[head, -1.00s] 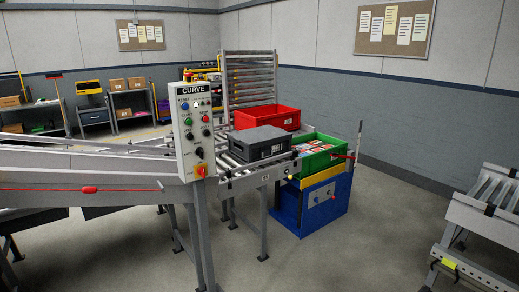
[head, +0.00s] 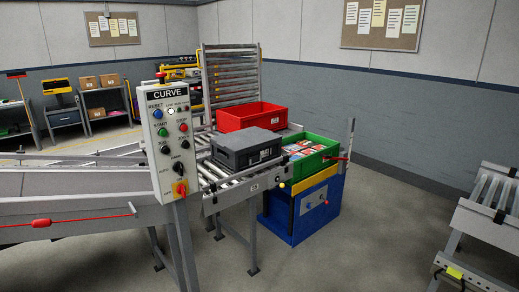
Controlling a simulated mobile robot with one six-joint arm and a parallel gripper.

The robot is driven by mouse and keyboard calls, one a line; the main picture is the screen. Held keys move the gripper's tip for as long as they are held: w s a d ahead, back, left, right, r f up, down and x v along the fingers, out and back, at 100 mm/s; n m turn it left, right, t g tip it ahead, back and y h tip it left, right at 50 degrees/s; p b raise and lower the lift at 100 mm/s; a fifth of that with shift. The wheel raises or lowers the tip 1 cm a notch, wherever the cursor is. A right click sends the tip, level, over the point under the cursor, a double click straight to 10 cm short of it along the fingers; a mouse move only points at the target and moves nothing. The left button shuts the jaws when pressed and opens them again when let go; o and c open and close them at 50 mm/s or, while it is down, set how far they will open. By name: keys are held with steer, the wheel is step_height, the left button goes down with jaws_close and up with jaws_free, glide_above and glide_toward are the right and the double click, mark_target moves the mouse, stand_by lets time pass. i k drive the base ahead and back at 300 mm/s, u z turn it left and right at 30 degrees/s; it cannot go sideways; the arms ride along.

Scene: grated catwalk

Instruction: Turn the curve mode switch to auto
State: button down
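The grey control box labelled CURVE (head: 158,182) stands on a post beside the conveyor, left of centre. It carries blue, white, green, red and black controls in its upper part. Low on the box is a small black switch (head: 177,168), which looks like the mode switch, with small lettering around it. Its pointer direction is too small to tell. Below it is a red and yellow rotary switch (head: 180,189). My gripper is not in view.
A red crate (head: 236,121), a grey lidded crate (head: 236,149) and a green crate (head: 317,160) are to the right of the box. A blue stand (head: 283,217) holds the green one. A grey conveyor frame (head: 65,208) extends left. Open floor (head: 345,250) lies in front.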

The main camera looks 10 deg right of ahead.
mark_target(177, 167)
steer(key=z, duration=0.15)
steer(key=i, duration=1.25)
steer(key=u, duration=0.15)
